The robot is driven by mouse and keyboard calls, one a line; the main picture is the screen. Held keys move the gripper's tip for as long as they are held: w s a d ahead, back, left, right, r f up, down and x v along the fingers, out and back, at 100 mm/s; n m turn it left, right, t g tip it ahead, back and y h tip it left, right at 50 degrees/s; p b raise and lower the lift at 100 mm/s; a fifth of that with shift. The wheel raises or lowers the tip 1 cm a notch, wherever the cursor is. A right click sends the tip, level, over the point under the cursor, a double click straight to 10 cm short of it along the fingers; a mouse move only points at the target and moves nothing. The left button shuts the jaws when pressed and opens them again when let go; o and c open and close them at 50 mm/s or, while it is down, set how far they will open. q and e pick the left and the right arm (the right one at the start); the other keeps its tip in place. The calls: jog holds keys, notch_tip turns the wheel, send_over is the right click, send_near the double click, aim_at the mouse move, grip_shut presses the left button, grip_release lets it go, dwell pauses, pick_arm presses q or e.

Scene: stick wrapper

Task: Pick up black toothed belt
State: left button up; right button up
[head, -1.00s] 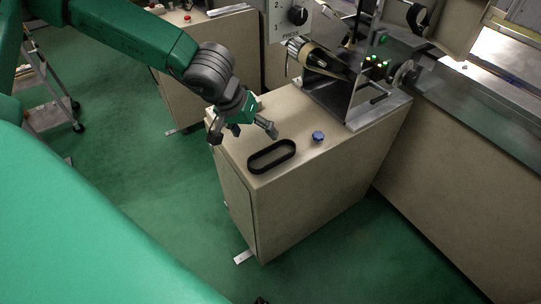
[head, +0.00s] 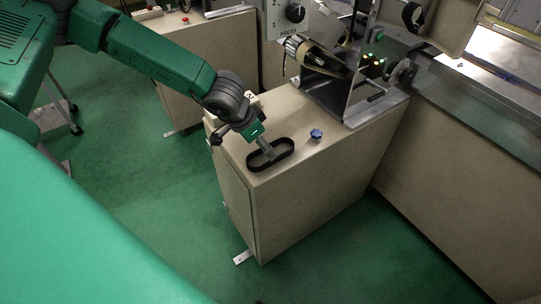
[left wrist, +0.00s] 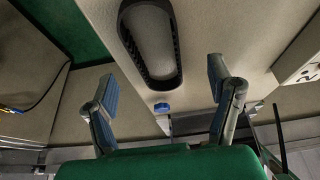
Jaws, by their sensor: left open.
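The black toothed belt (head: 284,161) lies as a long oval loop on top of the beige cabinet. It also shows in the left wrist view (left wrist: 176,48) at the top centre, ahead of the fingers, with teeth on its inner side. My left gripper (head: 266,150) is over the belt's far left part in the head view and partly covers it. In the left wrist view its two blue-padded fingers (left wrist: 160,77) are spread wide with nothing between them. I cannot tell whether a finger touches the belt. My right gripper is not in view.
A blue knob (head: 316,134) stands on the cabinet top (head: 307,158), right of the belt. The wrapper machine with a metal plate (head: 357,75) rises behind it. A long beige machine (head: 450,170) is at the right. The cabinet's front edge is close to the belt.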

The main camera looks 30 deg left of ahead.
pick_arm(q)
jog(key=x, duration=0.3)
jog(key=b+x, duration=0.1)
jog(key=shift+w+d+f, duration=0.15)
jog(key=shift+d+f, duration=0.1)
jog(key=shift+d, duration=0.1)
jog(key=shift+w+f, duration=0.2)
jog(key=shift+f, duration=0.1)
jog(key=c, duration=1.3)
